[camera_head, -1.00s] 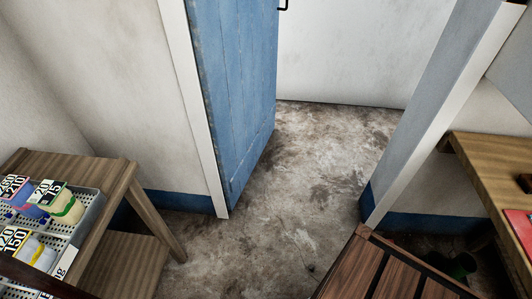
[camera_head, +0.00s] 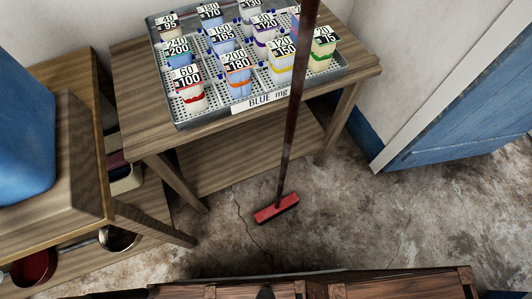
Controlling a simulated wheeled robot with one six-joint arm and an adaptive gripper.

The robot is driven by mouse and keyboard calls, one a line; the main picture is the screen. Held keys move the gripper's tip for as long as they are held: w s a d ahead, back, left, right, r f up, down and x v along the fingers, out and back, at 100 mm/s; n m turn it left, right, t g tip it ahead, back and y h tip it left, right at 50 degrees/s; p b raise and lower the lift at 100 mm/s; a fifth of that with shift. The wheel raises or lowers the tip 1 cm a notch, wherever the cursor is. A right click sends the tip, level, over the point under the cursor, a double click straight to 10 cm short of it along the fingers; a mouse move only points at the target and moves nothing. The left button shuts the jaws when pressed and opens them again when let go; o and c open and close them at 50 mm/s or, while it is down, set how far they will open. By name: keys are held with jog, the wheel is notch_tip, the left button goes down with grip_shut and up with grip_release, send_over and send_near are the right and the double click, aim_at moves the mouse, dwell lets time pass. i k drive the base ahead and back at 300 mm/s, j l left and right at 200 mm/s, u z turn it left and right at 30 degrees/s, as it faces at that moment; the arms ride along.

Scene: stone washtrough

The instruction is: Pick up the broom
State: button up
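The broom (camera_head: 292,110) stands nearly upright in front of a wooden table, with a long dark reddish-brown handle. Its red head (camera_head: 277,208) rests on the stone floor. The handle rises past the right part of the metal tray and leaves the picture at the top. The handle's upper end is out of view. My gripper is not in view.
A wooden table (camera_head: 133,85) bears a metal tray (camera_head: 258,103) of labelled containers. At left stands a wooden shelf unit (camera_head: 75,180) with a blue object (camera_head: 22,105) on top. A blue door (camera_head: 480,115) is at right. Wooden slatted furniture (camera_head: 390,285) crosses the bottom. Floor right of the broom is clear.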

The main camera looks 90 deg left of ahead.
aim_at(309, 8)
jog(key=i+u, duration=0.1)
jog(key=u, duration=2.7)
jog(key=k+j+u, duration=0.2)
jog(key=j+u, duration=0.15)
jog(key=k+j+u, duration=0.2)
jog(key=j+u, duration=0.15)
